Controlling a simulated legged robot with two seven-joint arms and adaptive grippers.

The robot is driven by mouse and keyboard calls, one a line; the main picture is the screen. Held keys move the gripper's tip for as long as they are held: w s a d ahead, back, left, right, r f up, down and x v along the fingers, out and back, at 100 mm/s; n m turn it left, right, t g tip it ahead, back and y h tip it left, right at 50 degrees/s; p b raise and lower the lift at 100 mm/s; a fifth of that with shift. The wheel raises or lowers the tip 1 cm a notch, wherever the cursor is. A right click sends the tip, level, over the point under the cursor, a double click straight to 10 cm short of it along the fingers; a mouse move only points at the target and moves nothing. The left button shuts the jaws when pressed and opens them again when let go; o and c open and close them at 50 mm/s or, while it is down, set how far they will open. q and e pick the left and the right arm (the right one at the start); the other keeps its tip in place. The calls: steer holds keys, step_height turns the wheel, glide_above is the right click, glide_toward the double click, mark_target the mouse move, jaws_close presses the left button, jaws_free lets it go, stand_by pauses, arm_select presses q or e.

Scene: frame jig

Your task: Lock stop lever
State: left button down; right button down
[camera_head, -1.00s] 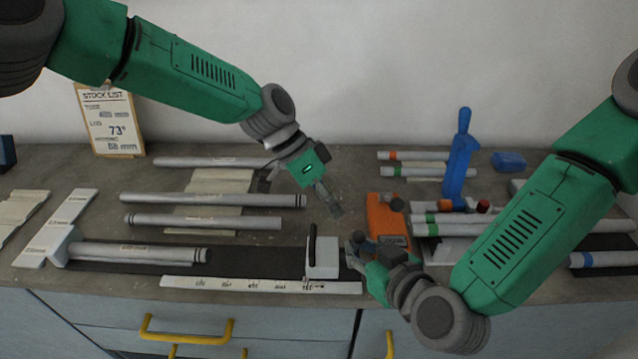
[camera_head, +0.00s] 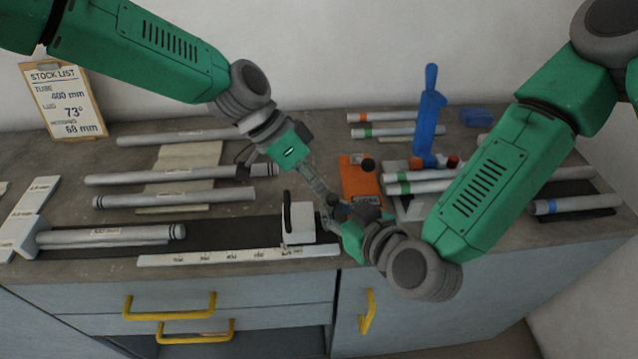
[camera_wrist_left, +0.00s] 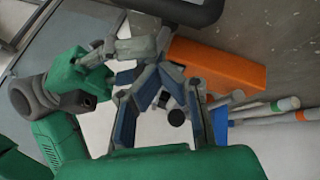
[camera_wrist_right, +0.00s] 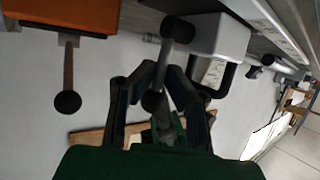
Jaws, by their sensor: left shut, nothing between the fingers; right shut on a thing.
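The white stop block (camera_head: 299,228) with a black upright handle (camera_head: 287,210) sits at the right end of the dark rail. In the right wrist view the block (camera_wrist_right: 222,38) lies just beyond the fingers. A dark ball-ended lever (camera_wrist_right: 178,30) is beside it. My right gripper (camera_head: 334,212) is just right of the block; in its wrist view the gripper (camera_wrist_right: 160,92) is shut on the lever's shaft. My left gripper (camera_head: 322,190) is shut and empty, close above the right gripper. The left wrist view shows its fingers (camera_wrist_left: 150,80) close to the right gripper, partly hiding the contact area.
An orange box (camera_head: 357,182) with a dark knob stands behind my right gripper. A blue upright tool (camera_head: 429,120) and several tubes lie farther right. A tube (camera_head: 105,236) rests on the rail's left end. A white scale strip (camera_head: 235,256) runs along the front edge.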

arm_select(q)
steer(key=shift+s+d+f, duration=0.1)
steer(key=shift+s+d, duration=0.1)
steer(key=shift+s, duration=0.35)
arm_select(e)
steer(key=c, duration=1.6)
jaws_free()
steer(key=shift+w+r, duration=0.2)
steer(key=shift+w, duration=0.2)
arm_select(q)
steer(key=shift+w, duration=0.15)
arm_select(e)
steer(key=shift+f, duration=0.15)
steer(key=shift+s, duration=0.1)
